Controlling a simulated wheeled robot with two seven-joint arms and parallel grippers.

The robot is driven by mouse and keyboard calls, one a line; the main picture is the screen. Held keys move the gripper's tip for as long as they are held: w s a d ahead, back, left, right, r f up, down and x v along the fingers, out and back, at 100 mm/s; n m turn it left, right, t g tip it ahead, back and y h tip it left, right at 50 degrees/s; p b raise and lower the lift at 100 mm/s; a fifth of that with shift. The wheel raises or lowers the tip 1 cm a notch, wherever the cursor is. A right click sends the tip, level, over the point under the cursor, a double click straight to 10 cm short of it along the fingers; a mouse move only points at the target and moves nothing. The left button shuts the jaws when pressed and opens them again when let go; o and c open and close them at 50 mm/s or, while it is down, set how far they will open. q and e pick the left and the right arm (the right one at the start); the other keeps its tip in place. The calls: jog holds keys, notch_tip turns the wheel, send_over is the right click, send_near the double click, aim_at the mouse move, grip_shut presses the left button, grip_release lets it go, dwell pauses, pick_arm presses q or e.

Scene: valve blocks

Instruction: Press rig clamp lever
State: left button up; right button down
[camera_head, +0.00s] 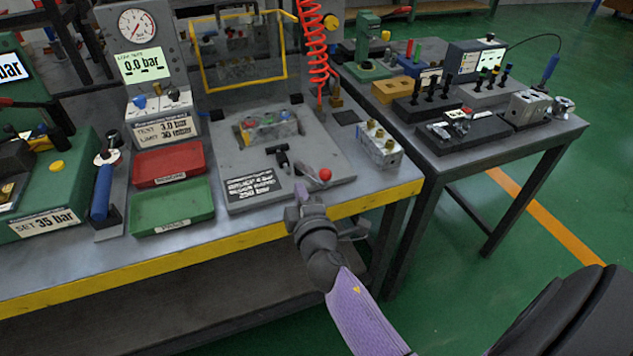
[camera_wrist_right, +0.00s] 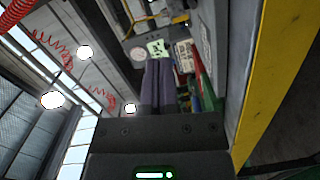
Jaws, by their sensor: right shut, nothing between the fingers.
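The rig clamp lever shows as a red ball knob (camera_head: 325,174) at the front right of the grey rig plate (camera_head: 231,156) in the head view. A grey metal arm lies next to the knob. My right gripper (camera_head: 301,190) is at the front edge of the plate, just left of and nearer than the knob. Whether it touches the lever I cannot tell. In the right wrist view its two dark fingers (camera_wrist_right: 159,80) lie together, shut and empty. The lever cannot be made out in that view. My left gripper is not in view.
On the plate are a black T-handle (camera_head: 281,157) and a valve block (camera_head: 268,128) behind it. A yellow-framed guard (camera_head: 204,78) stands behind. A red tray (camera_head: 170,163) and green tray (camera_head: 172,205) lie left. Another block (camera_head: 380,146) stands right. A red coiled hose (camera_head: 315,50) hangs above.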

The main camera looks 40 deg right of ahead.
aim_at(317, 184)
jog(key=shift+x, duration=1.05)
jog(key=d, duration=0.2)
jog(key=shift+s+d+f, duration=0.3)
jog(key=shift+d, duration=0.05)
jog(key=shift+d+f, duration=0.1)
jog(key=shift+d, duration=0.4)
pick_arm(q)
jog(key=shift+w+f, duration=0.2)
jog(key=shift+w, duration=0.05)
pick_arm(e)
jog(key=shift+s, duration=0.1)
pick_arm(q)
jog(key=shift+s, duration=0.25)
